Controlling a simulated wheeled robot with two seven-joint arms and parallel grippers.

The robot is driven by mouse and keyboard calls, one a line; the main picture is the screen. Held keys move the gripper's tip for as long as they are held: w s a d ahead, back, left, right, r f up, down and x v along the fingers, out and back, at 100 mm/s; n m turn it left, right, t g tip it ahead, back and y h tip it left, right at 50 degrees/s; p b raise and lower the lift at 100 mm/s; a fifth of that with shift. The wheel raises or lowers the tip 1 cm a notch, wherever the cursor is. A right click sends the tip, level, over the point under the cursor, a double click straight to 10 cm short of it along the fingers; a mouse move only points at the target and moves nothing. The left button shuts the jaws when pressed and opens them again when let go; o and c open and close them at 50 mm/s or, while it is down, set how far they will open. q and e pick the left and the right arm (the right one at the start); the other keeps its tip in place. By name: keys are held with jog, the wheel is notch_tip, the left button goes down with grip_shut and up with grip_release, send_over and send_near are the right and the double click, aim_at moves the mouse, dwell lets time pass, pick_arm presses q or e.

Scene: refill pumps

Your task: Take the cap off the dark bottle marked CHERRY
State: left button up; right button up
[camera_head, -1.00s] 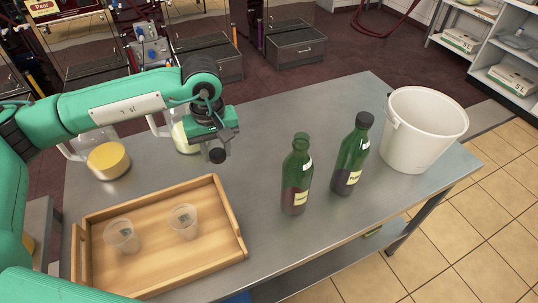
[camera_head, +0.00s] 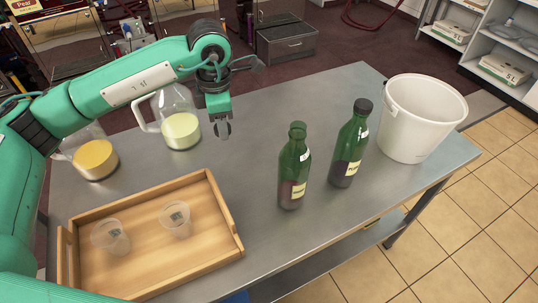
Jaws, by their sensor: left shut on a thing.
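Two dark green bottles stand upright on the steel table. The nearer bottle (camera_head: 293,168) shows a green top with no dark cap on it. The other bottle (camera_head: 348,150) has a dark cap (camera_head: 363,105) on its neck. Both have pale labels too small to read, so I cannot tell which one says CHERRY. My left gripper (camera_head: 222,131) is left of the bottles, above the table and apart from them. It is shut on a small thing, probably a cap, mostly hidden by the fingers. My right gripper is not in view.
A wooden tray (camera_head: 228,215) with two clear cups (camera_head: 110,238) (camera_head: 176,220) is at the front left. Jugs with yellow (camera_head: 95,160) and pale (camera_head: 181,131) contents stand behind it. A white bucket (camera_head: 420,115) stands at the right. The table (camera_head: 290,105) is clear behind the bottles.

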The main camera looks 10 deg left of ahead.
pick_arm(q)
jog(key=n, duration=0.4)
jog(key=w+d+n+b, duration=0.1)
jog(key=shift+r+n, duration=0.25)
jog(key=shift+n, duration=0.15)
jog(key=d+n+b, duration=0.1)
jog(key=n, duration=0.4)
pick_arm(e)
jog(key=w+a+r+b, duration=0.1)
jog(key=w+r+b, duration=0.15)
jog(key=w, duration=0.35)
pick_arm(q)
jog(key=n+p, duration=0.2)
jog(key=n, duration=0.9)
send_over(246, 170)
notch_tip(246, 170, down, 14)
jog(key=shift+s+f, duration=0.1)
jog(key=shift+f, duration=0.05)
notch_tip(246, 170, down, 3)
jog(key=shift+f, duration=0.5)
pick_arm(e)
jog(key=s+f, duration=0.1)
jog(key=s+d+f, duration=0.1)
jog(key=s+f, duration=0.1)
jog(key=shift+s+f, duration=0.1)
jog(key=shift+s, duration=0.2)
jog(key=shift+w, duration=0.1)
